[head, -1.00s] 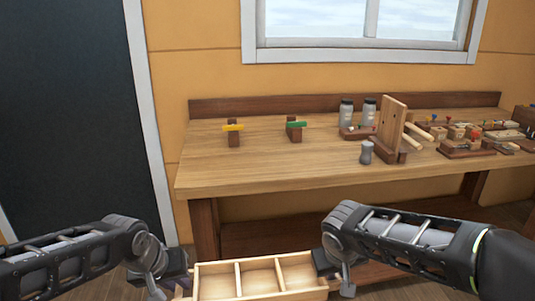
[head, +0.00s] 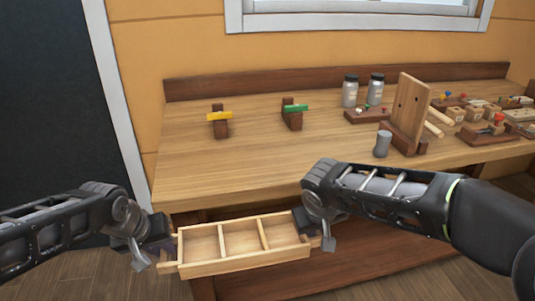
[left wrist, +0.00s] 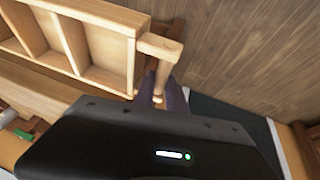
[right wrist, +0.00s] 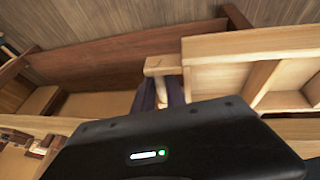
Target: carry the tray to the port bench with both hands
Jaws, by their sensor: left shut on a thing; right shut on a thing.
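The tray (head: 243,264) is pale wood with three open compartments, all empty. It hangs in front of the bench's near edge, lower than the bench top (head: 230,170), and looks roughly level. My left gripper (head: 163,252) is shut on the handle at its left end; that handle also shows in the left wrist view (left wrist: 160,48). My right gripper (head: 314,238) is shut on the handle at its right end, which shows in the right wrist view (right wrist: 162,66). The fingertips are partly hidden in the head view.
On the bench stand a yellow-topped block (head: 220,122), a green-topped block (head: 293,114), two jars (head: 350,91), an upright wooden board (head: 410,113) and a grey cylinder (head: 382,144). Several small parts crowd the right. The bench's front left is clear.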

